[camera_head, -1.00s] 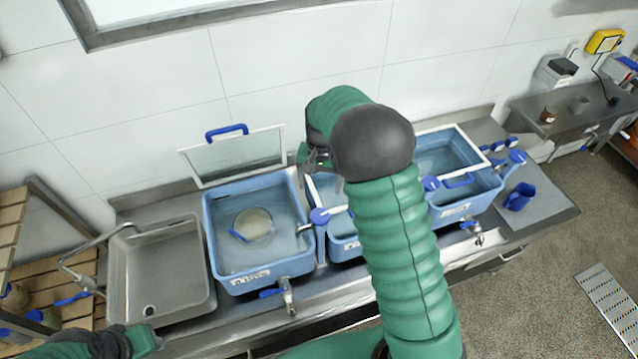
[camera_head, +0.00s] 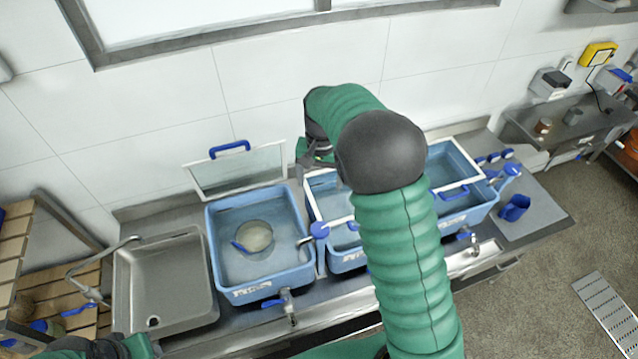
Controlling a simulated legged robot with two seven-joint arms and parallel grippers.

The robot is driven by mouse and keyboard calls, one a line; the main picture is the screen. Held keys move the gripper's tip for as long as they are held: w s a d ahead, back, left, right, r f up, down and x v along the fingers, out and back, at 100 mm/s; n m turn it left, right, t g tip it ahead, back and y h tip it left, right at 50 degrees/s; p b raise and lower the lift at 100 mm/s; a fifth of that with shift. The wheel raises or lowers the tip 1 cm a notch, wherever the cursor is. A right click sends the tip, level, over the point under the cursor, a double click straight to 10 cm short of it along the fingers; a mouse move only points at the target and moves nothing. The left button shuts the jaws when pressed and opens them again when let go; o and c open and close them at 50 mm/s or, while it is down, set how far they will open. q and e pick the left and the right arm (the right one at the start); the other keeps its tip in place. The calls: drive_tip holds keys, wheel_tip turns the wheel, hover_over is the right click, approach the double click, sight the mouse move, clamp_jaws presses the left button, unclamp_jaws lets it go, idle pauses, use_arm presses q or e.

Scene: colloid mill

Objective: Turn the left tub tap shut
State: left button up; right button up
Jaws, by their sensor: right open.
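The left tub (camera_head: 268,285) is a blue basin of water on the steel counter, with a pale round thing and a blue-handled tool inside. Its metal tap (camera_head: 288,305) sticks out of the front wall, and the tap's blue lever (camera_head: 271,303) points left. My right gripper (camera_head: 308,172) is open, beyond the tap, near the back of the middle tub (camera_head: 347,262); its own arm partly hides it and that tub. My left gripper (camera_head: 140,346) is at the bottom left edge, left of the tap and apart from it; its jaws do not show clearly.
A steel sink (camera_head: 170,280) lies left of the left tub. A framed glass lid (camera_head: 238,170) stands behind that tub. The right tub (camera_head: 470,212) has another tap (camera_head: 472,243) in front. A blue jug (camera_head: 515,208) stands at the counter's right end. Wooden shelves (camera_head: 15,265) are far left.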

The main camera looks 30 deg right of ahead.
drive_tip(key=shift+a+r, duration=0.1)
drive_tip(key=shift+a, duration=0.1)
wheel_tip(320, 180, up, 17)
drive_tip(key=b, duration=0.4)
drive_tip(key=shift+s+b, duration=0.2)
drive_tip(key=shift+b, duration=0.2)
